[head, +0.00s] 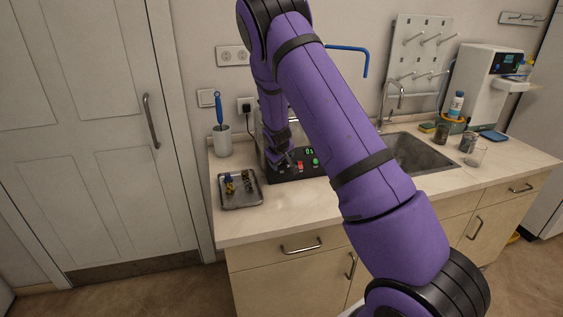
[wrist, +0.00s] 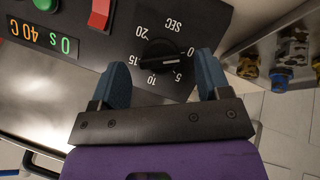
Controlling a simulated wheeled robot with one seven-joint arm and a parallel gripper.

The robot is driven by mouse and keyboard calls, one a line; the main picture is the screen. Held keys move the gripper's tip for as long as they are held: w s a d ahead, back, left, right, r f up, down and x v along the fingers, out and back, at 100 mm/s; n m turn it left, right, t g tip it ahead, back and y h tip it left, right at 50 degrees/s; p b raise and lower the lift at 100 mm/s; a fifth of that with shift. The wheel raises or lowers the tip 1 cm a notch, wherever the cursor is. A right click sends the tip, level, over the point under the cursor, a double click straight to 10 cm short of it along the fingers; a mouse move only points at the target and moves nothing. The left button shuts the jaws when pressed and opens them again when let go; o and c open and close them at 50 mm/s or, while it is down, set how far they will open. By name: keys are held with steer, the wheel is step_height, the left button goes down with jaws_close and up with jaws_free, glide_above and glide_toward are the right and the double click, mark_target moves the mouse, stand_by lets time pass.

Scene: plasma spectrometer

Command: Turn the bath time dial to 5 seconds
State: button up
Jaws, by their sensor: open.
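The bath time dial (wrist: 158,53) is a black round knob on a black panel, shown upside down in the wrist view. Its scale reads 0, 5, 10, 15, 20 SEC, and its white pointer line points toward the 0. My gripper (wrist: 162,64) is open, with one blue finger on each side of the dial's near edge. I cannot tell whether the fingers touch it.
A red switch (wrist: 99,14) and a green button (wrist: 46,4) sit on the same panel. A metal tray (head: 241,202) with small parts lies left of the bath. A grey cup (head: 222,141) stands behind the tray. A sink (head: 418,155) is to the right.

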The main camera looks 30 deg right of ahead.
steer(key=shift+w+d+f, duration=0.25)
steer(key=shift+f, duration=0.3)
steer(key=c, duration=0.9)
steer(key=shift+m, duration=0.3)
steer(key=m, duration=0.1)
steer(key=m+y, duration=0.2)
steer(key=shift+d+m, duration=0.25)
steer(key=shift+m, duration=0.15)
steer(key=m+t+y, duration=0.1)
steer(key=m+y, duration=0.2)
steer(key=m, duration=0.2)
steer(key=shift+s, duration=0.1)
